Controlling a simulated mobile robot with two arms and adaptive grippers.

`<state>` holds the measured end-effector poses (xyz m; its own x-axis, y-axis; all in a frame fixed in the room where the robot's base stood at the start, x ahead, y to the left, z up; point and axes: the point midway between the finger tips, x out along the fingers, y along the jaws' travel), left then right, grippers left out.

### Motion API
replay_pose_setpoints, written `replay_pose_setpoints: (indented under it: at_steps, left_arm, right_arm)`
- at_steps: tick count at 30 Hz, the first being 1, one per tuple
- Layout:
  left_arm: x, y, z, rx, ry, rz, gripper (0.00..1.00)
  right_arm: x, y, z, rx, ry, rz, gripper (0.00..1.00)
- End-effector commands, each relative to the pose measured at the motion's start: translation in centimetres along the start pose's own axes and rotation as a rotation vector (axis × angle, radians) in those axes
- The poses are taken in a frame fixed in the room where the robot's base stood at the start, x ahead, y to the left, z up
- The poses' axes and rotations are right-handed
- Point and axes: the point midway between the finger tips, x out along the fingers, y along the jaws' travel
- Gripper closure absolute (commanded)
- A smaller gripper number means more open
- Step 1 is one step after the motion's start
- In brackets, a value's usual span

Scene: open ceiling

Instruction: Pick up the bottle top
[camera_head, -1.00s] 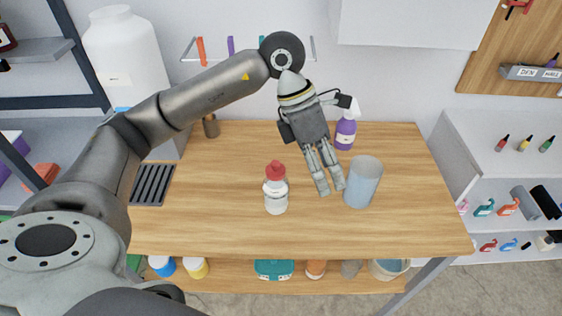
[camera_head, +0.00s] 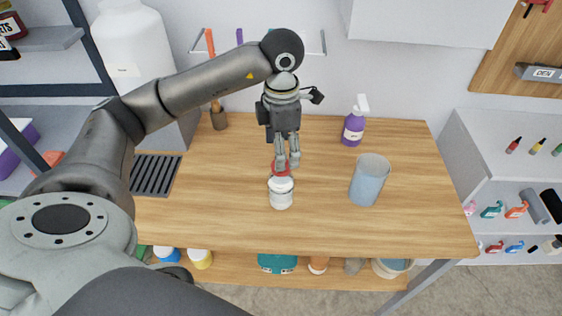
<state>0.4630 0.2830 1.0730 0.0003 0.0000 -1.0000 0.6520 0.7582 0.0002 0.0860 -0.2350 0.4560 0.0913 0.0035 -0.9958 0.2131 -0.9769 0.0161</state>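A small white bottle (camera_head: 281,197) stands on the wooden table near its middle. Its red top (camera_head: 281,173) is partly hidden by my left gripper's fingers. My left gripper (camera_head: 287,164) points down from above, with its fingertips right at the red top. The fingers are near each other, but I cannot tell whether they are clamped on the top or only beside it. My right gripper is not in view.
A translucent blue-grey cup (camera_head: 369,183) stands right of the bottle. A purple spray bottle (camera_head: 354,124) is at the back right. A brown container (camera_head: 218,117) and a dark grate (camera_head: 156,174) are on the left. The table's front is clear.

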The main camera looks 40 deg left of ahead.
Motion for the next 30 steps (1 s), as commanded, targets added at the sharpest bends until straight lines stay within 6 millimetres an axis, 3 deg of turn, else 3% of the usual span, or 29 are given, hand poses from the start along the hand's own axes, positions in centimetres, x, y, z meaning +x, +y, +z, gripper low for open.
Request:
replay_pose_setpoints:
  at_steps: [4, 9, 18, 26, 30]
  left_arm:
    - [1.6, 0.1, -0.2, -0.001, 0.005, -0.003, 0.32]
    - [3.9, 0.1, -0.1, -0.001, 0.003, -0.003, 0.32]
    - [4.6, 0.1, -0.1, 0.0, -0.001, 0.0, 0.32]
    - [4.5, 0.1, -0.1, 0.0, 0.0, 0.0, 0.66]
    - [4.5, 0.1, -0.1, 0.0, 0.0, 0.0, 0.67]
  right_arm:
    - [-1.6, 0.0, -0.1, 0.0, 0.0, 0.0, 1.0]
    - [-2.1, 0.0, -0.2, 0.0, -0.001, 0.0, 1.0]
    - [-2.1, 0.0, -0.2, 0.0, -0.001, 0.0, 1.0]
    - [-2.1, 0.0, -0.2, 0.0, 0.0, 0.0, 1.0]
    - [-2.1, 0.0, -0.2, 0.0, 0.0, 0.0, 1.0]
